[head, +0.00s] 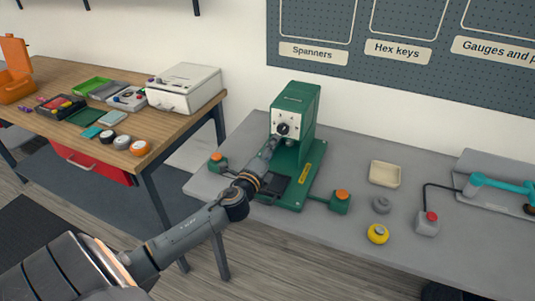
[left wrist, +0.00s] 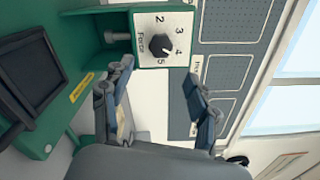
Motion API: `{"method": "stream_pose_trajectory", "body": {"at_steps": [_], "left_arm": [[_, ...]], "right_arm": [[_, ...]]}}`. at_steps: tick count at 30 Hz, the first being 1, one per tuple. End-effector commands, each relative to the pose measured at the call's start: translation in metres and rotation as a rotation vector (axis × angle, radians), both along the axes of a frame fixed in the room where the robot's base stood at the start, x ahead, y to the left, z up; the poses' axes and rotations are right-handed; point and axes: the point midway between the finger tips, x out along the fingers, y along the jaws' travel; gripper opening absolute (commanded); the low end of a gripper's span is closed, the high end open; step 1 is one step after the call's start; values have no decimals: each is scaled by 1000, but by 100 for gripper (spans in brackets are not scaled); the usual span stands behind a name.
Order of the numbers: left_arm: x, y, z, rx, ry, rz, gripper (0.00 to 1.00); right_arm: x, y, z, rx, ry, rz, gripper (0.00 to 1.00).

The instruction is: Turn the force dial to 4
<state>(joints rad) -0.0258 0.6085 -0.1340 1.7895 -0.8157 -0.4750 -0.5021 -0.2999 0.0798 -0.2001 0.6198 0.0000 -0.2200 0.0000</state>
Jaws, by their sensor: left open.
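The force dial is a black knob (head: 282,129) on the white plate of the green press (head: 297,100). In the left wrist view the knob (left wrist: 158,42) appears sideways, with the word Force and the numbers 2, 3, 4 and 5 around it. My right gripper is not in view.
The press stands on a grey table (head: 340,235) with orange-topped green buttons (head: 341,200) at both sides. A beige tray (head: 385,174), a grey round part (head: 381,204) and a yellow one (head: 377,234) lie to the right. A wooden bench (head: 60,75) stands left.

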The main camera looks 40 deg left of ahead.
Motion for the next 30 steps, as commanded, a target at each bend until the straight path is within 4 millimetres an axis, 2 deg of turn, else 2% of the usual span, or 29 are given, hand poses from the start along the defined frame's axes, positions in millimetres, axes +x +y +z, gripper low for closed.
{"method": "stream_pose_trajectory", "body": {"at_steps": [3,7,25,28,30], "left_arm": [[-14,-4,-1,-1,2,0,60],[-21,-5,0,-1,0,0,60],[-24,-6,-1,-9,1,3,60],[-35,-11,-12,-109,17,39,60],[-53,-20,-31,-264,48,97,60]], "right_arm": [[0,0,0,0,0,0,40],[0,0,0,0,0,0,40],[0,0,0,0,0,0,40],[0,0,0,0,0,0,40],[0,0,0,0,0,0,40]]}}
